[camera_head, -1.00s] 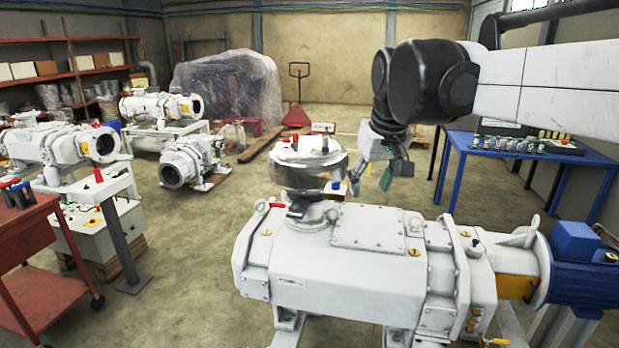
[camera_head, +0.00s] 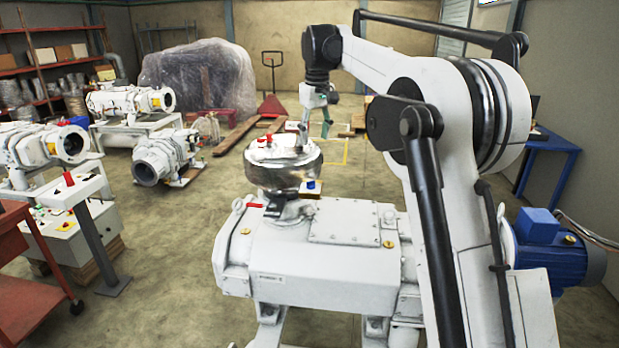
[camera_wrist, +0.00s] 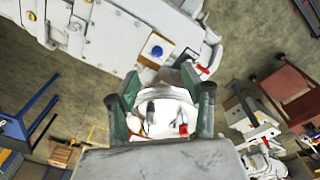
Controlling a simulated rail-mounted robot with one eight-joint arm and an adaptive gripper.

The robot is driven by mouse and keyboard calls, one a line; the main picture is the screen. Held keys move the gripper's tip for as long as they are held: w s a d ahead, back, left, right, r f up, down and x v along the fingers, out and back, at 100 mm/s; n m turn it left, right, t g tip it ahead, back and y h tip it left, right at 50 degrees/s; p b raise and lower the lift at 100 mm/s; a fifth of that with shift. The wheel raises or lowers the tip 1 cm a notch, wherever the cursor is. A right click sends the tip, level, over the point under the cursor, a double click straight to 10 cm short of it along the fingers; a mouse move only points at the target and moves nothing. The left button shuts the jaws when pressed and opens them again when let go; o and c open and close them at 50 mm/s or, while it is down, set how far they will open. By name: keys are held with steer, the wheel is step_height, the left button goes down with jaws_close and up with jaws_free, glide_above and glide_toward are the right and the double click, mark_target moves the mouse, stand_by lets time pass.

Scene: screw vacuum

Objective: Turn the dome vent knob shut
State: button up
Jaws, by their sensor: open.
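The silver dome (camera_head: 283,165) stands upright on the white pump body (camera_head: 270,250). A small red knob (camera_head: 267,138) sits on its pale top. In the wrist view the dome (camera_wrist: 165,97) lies between the fingers, and the red knob (camera_wrist: 183,130) shows near its lower right, beside a dark upright fitting (camera_wrist: 150,112). My gripper (camera_head: 315,132) points down above the dome's right rear side, its fingers spread and nothing held. In the wrist view my gripper (camera_wrist: 161,112) frames the dome's top. Whether a finger touches the dome, I cannot tell.
A blue knob (camera_head: 310,185) and a red-handled lever (camera_head: 254,205) sit near the dome's base. A blue motor (camera_head: 550,250) is at right. Other pumps (camera_head: 130,101) stand at back left, with a red cart (camera_head: 35,270).

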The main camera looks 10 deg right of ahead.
steer(key=g+p, duration=0.1)
glide_above(311, 181)
step_height(311, 181, down, 3)
steer(key=shift+n, duration=0.4)
step_height(311, 181, down, 15)
steer(key=shift+r+p, duration=0.15)
steer(key=shift+p, duration=0.95)
jaws_close()
